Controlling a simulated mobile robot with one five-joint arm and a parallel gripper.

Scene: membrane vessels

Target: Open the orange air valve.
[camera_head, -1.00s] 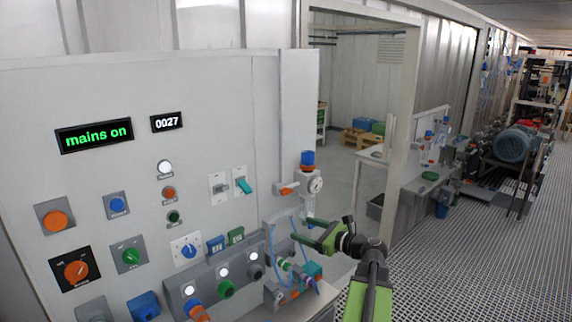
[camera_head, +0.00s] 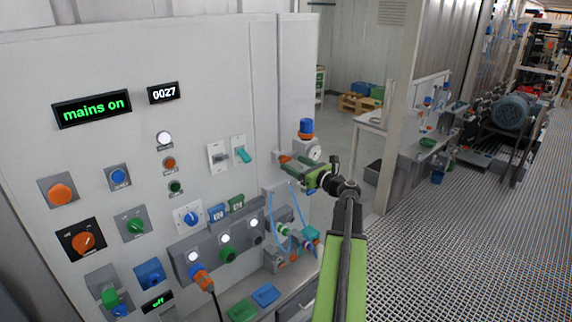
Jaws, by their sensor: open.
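The orange air valve (camera_head: 285,159) is a small orange handle on the air line at the right edge of the panel, beside a round gauge (camera_head: 313,152) with a blue-topped regulator (camera_head: 306,129). My green gripper (camera_head: 294,168) is at the valve, reaching in from the right with its jaws open. The fingers overlap the lower part of the valve in the picture and hide some of it. I cannot tell whether they touch the handle or which way the handle is turned.
The grey panel (camera_head: 130,60) carries several knobs, buttons and a green "mains on" display (camera_head: 92,108). Blue hoses and fittings (camera_head: 284,230) sit below the valve. A doorway post (camera_head: 397,110) stands to the right, with open grating floor (camera_head: 450,240) beyond.

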